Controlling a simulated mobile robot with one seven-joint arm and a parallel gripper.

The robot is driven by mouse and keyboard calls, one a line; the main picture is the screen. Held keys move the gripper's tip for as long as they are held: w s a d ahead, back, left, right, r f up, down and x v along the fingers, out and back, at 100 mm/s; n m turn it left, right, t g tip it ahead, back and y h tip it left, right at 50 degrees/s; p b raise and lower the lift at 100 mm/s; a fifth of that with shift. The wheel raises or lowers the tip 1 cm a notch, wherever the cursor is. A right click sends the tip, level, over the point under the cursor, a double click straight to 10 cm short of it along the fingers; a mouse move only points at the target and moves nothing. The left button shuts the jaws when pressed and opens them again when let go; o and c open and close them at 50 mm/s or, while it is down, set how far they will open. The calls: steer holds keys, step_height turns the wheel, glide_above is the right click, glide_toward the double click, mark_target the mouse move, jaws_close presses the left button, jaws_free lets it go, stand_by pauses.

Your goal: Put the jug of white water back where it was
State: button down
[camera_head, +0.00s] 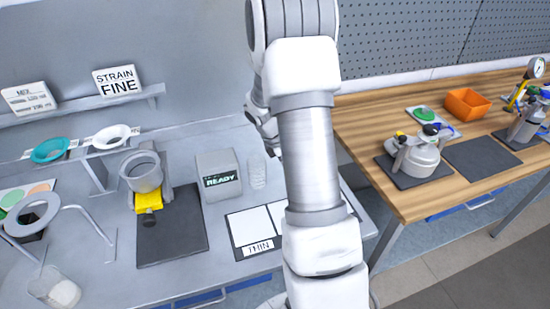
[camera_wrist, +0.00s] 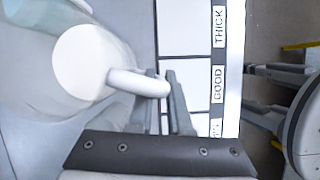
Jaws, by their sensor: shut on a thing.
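In the wrist view, the jug (camera_wrist: 75,62) is a large translucent vessel with a round white area, at the left. Its pale looped handle (camera_wrist: 138,82) reaches to my gripper (camera_wrist: 160,98), which is shut on it. The strip chart (camera_wrist: 218,80) with THICK and GOOD labels lies below, right of the jug. In the head view, my arm covers the gripper. A clear vessel (camera_head: 258,172) shows beside the READY box; I cannot tell whether it is the held jug. A dark-edged mat (camera_head: 238,238) labelled THIN lies partly behind my arm.
The READY box (camera_head: 218,176) stands close left of my arm. A dark mat (camera_head: 172,230) and a grey cup on a yellow stand (camera_head: 148,198) are further left. A clear beaker with white contents (camera_head: 62,290) stands at lower left. A wooden table (camera_head: 400,195) is right.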

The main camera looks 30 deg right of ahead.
steer(key=d+r+n+t, duration=0.25)
steer(key=d+n, duration=0.35)
steer(key=n, duration=0.3)
steer(key=shift+t, duration=0.45)
steer(key=w+f, duration=0.2)
steer(key=w, duration=0.1)
steer(key=w+f, duration=0.2)
steer(key=w, duration=0.2)
steer(key=w+d+f+p, duration=0.1)
steer(key=w+f, duration=0.2)
steer(key=w, duration=0.1)
steer(key=shift+w, duration=0.2)
steer(key=shift+f, duration=2)
steer(key=shift+f, duration=0.2)
steer(key=c, duration=0.9)
jaws_free()
steer(key=shift+o, duration=0.2)
steer(key=shift+r, duration=0.2)
steer(key=v, duration=1.2)
